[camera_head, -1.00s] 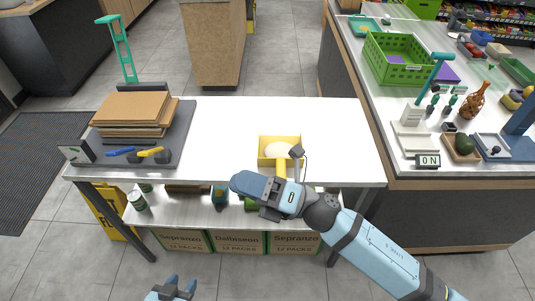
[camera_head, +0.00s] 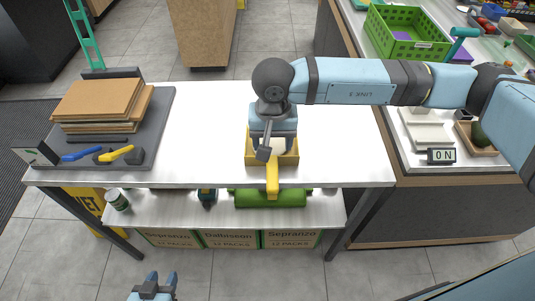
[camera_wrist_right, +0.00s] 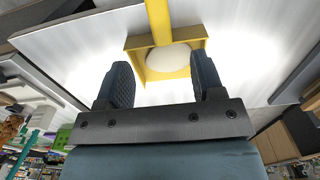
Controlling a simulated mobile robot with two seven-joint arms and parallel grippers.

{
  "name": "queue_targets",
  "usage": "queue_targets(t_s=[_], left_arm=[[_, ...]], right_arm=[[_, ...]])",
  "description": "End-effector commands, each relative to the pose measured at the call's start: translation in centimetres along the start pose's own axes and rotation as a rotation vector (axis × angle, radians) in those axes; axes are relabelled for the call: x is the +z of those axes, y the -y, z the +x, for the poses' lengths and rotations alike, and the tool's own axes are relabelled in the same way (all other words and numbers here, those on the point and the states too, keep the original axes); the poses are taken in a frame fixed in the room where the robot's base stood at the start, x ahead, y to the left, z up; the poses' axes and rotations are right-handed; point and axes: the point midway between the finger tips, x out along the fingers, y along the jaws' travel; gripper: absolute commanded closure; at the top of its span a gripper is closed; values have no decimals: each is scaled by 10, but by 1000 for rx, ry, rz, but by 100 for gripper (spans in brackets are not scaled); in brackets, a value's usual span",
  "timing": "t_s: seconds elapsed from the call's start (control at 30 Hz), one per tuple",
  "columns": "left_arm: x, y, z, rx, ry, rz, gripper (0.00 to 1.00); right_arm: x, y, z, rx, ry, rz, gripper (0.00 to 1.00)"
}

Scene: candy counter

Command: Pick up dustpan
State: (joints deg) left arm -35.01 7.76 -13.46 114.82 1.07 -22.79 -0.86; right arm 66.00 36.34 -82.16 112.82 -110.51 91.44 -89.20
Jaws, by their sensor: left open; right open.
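The yellow dustpan (camera_head: 289,162) lies on the white tabletop near its front edge, its handle (camera_head: 272,181) pointing toward me past the edge. A pale rounded mass sits in its pan. In the right wrist view the dustpan (camera_wrist_right: 195,43) shows upside down, handle at the top, beyond my fingers. My right gripper (camera_head: 268,146) is open over the pan, covering part of it. Its two fingers (camera_wrist_right: 162,72) stand apart with nothing between them; whether they touch the pan I cannot tell. My left gripper (camera_head: 162,279) is open and empty, low in front of the table.
A grey tray (camera_head: 155,118) with stacked brown boards (camera_head: 98,104) and blue and yellow handled tools stands left on the white table (camera_head: 205,125). A counter with a green crate (camera_head: 400,48) is at the right. Below is a shelf (camera_head: 155,212). The tabletop's middle is mostly clear.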

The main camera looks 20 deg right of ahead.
Motion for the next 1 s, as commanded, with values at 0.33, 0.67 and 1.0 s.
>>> queue_targets(t_s=[0.33,0.67,1.0], left_arm=[[-5,0,-4,-1,-5,6,57],[-6,0,-7,-2,0,11,57],[-10,0,-10,-2,-2,14,57]], right_arm=[[1,1,64,-1,6,2,38],[1,0,93,0,6,3,38],[0,0,131,-2,5,2,38]])
